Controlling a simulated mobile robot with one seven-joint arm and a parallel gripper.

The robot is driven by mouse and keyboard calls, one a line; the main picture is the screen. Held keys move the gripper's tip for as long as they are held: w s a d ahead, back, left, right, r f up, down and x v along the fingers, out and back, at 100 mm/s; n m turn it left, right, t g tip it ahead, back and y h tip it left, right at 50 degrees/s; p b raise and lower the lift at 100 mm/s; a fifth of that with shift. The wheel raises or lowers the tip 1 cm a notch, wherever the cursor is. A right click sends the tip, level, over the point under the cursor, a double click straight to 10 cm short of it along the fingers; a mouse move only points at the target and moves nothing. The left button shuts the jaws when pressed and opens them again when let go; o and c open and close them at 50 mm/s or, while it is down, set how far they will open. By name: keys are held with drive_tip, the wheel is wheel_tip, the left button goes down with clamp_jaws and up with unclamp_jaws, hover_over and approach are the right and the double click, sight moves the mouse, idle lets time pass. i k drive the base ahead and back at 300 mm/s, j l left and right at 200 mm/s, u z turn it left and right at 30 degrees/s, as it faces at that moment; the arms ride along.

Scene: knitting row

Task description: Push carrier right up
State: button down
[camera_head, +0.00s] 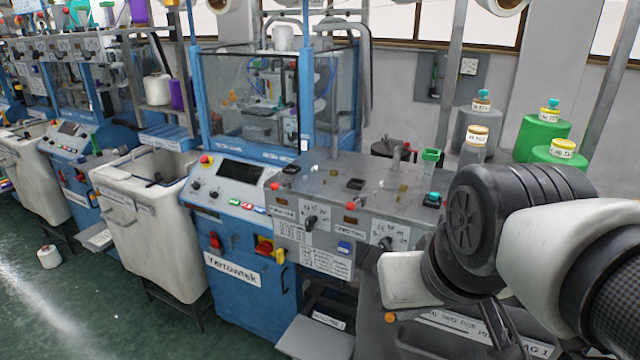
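Nothing in view can be surely told as the carrier. The grey machine top (345,185) in the middle holds small fittings. Its front panel has a left black lever (310,222), a right black lever (386,243) and a blue switch (344,247). Red-tipped pins stick out near its left front edge. My arm reaches in from the right and covers the panel's right end. My gripper (495,325) seems to be the dark part low in front of the panel, mostly hidden by my wrist. Its fingers cannot be made out clearly, and no held thing shows.
A blue machine (245,270) with a sloped control panel stands left of the grey top. A white bin (150,225) is further left. Green canisters (540,135) and a grey canister (472,125) stand behind my arm. A white cone (49,257) is on the open green floor.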

sight(395, 204)
drive_tip(key=i+j+z, duration=0.1)
drive_tip(key=j+z, duration=0.85)
drive_tip(key=j, duration=0.2)
